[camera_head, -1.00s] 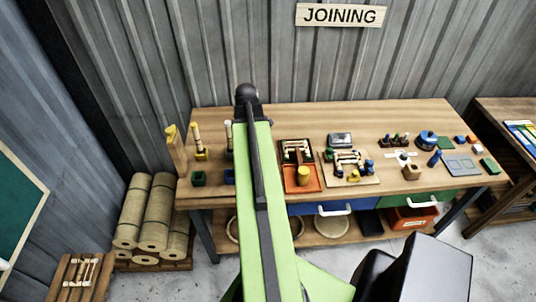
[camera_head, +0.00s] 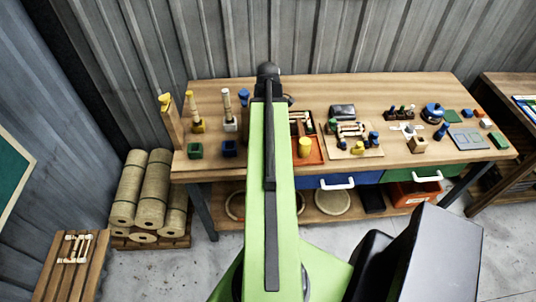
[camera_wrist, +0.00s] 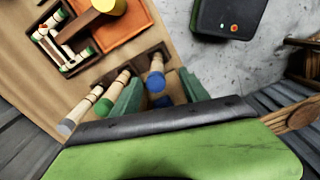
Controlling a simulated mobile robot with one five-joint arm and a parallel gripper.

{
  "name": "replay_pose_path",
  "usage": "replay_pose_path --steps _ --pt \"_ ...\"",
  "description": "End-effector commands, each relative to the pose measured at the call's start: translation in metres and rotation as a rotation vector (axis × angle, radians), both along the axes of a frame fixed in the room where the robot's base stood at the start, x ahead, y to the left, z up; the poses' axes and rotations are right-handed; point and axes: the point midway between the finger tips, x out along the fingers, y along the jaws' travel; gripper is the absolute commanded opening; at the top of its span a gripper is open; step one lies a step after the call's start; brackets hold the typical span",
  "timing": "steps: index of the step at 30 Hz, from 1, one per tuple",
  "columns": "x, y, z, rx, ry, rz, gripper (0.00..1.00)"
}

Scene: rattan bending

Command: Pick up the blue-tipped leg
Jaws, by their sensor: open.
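The blue-tipped leg (camera_head: 243,100) stands on the bench just left of my arm in the head view, partly hidden by it. In the wrist view the blue-tipped leg (camera_wrist: 156,66) shows between the two green fingers of my gripper (camera_wrist: 160,78). The fingers are apart, and I cannot tell how far above or beside the leg they are. A white-tipped leg (camera_head: 227,105) and a yellow-tipped leg (camera_head: 194,112) stand to its left. The gripper itself is hidden behind my arm in the head view.
An orange tray (camera_wrist: 118,28) with a yellow cylinder (camera_wrist: 108,6) is close to the legs. Several small parts fill the bench's right side. The back strip is clear.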

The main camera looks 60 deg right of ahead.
Motion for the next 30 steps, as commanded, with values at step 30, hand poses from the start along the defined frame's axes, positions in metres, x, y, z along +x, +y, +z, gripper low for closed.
replay_pose_path --steps 30 --pt "0.008 -0.005 -0.065 0.000 0.000 0.002 0.35"
